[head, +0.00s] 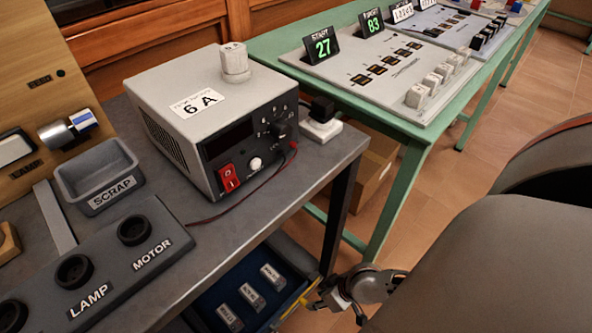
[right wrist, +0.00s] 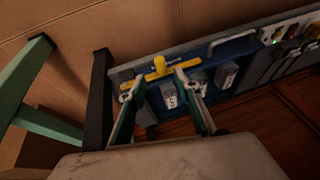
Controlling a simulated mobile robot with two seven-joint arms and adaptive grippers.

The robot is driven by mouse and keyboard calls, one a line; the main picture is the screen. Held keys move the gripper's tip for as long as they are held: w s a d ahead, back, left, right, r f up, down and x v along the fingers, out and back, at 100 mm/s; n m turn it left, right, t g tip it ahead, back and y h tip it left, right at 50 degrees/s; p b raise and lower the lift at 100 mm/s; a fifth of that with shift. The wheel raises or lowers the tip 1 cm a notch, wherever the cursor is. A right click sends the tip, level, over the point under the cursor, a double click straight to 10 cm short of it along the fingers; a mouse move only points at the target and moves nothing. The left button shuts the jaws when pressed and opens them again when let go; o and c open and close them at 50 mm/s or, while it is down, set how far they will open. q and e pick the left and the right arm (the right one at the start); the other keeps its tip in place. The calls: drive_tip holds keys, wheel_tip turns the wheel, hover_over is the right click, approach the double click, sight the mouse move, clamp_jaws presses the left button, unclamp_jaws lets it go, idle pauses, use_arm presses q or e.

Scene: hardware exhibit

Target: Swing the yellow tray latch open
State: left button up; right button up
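The yellow tray latch (right wrist: 160,70) is a bar with an upright knob, lying across the near edge of the blue tray (right wrist: 205,58) in the right wrist view. In the head view the latch (head: 301,299) shows as a thin yellow strip at the edge of the blue tray (head: 262,258) under the grey bench. My right gripper (right wrist: 155,84) is open, with its fingertips apart at either side of the knob, close to the bar. I cannot tell whether they touch it. The right gripper (head: 330,298) also shows beside the latch in the head view. My left gripper is not in view.
Several small labelled blocks (head: 251,296) lie in the tray. The grey bench (head: 225,255) stands above it, with a dark leg (head: 339,215) close by. A green table (head: 408,190) is to the right. A power supply (head: 215,120) sits on the bench.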

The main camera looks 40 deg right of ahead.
sight(305, 302)
drive_tip(key=b+x, duration=0.3)
drive_tip(key=x, duration=0.4)
drive_tip(key=shift+s+f, duration=0.1)
drive_tip(key=shift+s, duration=0.1)
drive_tip(key=shift+w, duration=0.2)
clamp_jaws()
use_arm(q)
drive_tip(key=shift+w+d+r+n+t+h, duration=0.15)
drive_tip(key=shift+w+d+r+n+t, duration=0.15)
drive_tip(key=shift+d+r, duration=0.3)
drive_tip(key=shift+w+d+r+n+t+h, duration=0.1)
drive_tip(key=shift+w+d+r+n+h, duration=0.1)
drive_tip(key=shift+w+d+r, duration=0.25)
